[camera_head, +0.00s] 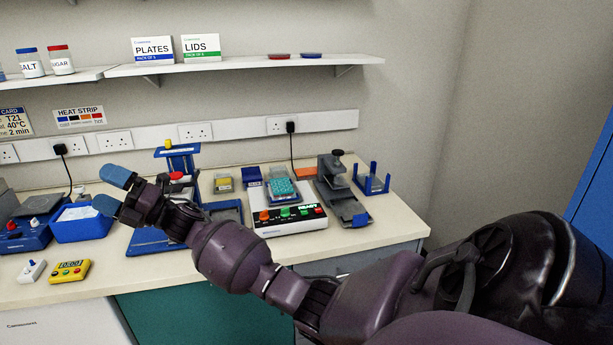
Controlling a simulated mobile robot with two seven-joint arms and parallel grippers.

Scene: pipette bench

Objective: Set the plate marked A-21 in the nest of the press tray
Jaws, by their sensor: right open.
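My right gripper (113,192) reaches in from the right across the bench. Its two blue fingertips are apart, with nothing seen held between them, near a blue bin. A teal plate with many wells (284,190) sits on a white device; no A-21 mark can be read on it. A blue upright frame with a red knob (180,161) stands behind my right wrist, partly hidden by it. A grey stand with a dark knob and a low tray (347,205) is right of the white device. I cannot tell which of these holds the press tray. My left gripper is not in view.
The white device (290,221) shows "READY". A blue bin (82,228), a yellow timer (69,271) and a white switch box (31,271) are at the left. A blue rack (371,182) stands at the right. The bench's front strip (180,275) is mostly clear.

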